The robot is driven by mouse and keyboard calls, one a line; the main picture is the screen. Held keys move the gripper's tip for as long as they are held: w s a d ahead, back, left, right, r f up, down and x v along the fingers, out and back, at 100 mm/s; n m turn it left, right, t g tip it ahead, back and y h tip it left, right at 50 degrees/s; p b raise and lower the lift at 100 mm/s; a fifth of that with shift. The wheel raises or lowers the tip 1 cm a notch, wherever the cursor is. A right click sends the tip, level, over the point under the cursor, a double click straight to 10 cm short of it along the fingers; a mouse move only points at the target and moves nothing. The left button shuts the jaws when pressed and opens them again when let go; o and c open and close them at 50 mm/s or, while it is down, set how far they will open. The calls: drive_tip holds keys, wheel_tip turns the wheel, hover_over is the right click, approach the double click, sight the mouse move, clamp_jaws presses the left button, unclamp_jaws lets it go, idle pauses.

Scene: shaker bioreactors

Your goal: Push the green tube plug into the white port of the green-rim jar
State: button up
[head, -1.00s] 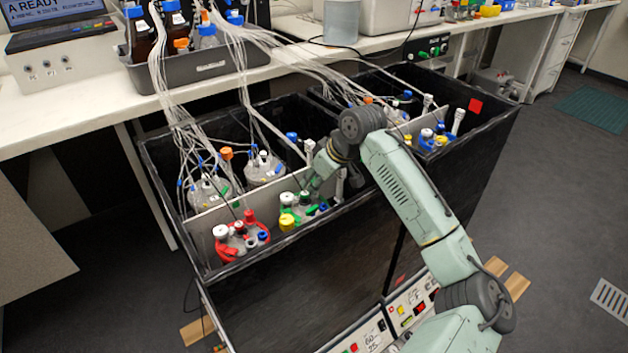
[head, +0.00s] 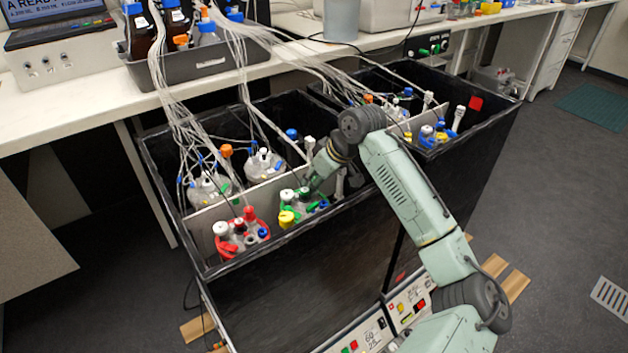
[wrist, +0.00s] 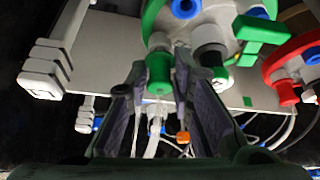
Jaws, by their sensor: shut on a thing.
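The green-rim jar (head: 303,208) stands in the front middle of the black shaker box in the head view. Its green rim also shows at the top of the wrist view (wrist: 152,14). My gripper (wrist: 160,95) is shut on the green tube plug (wrist: 158,74), which sits between the fingertips. The plug lies right at a pale port (wrist: 160,42) on the jar's near side. I cannot tell how deep it sits. A white fitting with a dark end (wrist: 212,52) is just right of it. In the head view my gripper (head: 315,184) is beside the jar, its fingertips partly hidden.
A red-rim jar (head: 241,236) stands close to the left, and shows at the right of the wrist view (wrist: 290,70). White stepped fittings (wrist: 50,55) are at the wrist view's left. The box walls (head: 300,238), a divider and tubing bundles (head: 175,100) crowd the space.

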drive_tip(key=shift+f, duration=0.45)
idle(0.3)
drive_tip(key=o, duration=0.9)
drive_tip(key=shift+c, duration=0.2)
